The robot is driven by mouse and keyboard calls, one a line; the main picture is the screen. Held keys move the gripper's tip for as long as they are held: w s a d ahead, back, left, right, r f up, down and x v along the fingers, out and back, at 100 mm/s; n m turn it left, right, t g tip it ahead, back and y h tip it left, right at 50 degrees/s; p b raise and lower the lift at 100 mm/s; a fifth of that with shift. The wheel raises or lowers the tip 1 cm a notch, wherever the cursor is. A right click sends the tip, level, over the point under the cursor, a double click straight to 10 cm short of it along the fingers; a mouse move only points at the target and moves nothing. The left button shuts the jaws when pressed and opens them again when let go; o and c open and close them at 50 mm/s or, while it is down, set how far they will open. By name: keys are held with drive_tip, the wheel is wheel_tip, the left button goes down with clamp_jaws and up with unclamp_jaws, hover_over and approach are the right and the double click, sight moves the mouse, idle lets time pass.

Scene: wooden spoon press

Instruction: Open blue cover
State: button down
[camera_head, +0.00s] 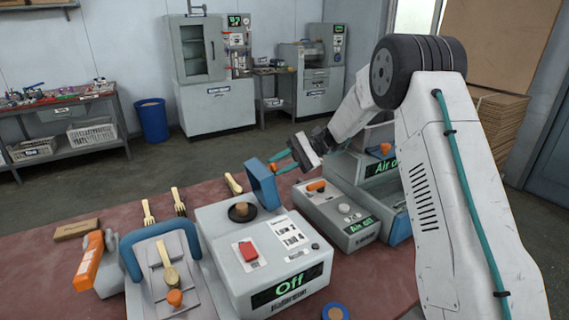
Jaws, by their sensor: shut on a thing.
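The blue cover (262,186) stands raised and tilted at the back right of the grey box with the "Off" display (291,286). My gripper (276,165), with teal fingers, reaches in from the right and is shut at the upper edge of the blue cover. The exact contact of the fingertips is small and hard to see. Below the cover, a dark round part with a brown top (242,211) lies exposed on the box. A red switch (248,251) sits on the box's top.
A press with a blue frame (127,258) and a wooden spoon (170,275) is at left. Wooden forks (179,202) lie behind.

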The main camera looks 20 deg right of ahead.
drive_tip(key=shift+a, duration=0.1)
drive_tip(key=c, duration=1.1)
unclamp_jaws()
drive_tip(key=s+r, duration=0.1)
drive_tip(key=s, duration=0.4)
drive_tip(key=s+r, duration=0.2)
drive_tip(key=s, duration=0.3)
drive_tip(key=s+r, duration=0.2)
drive_tip(key=s, duration=0.4)
drive_tip(key=shift+d, duration=0.4)
drive_tip(key=shift+c, duration=0.4)
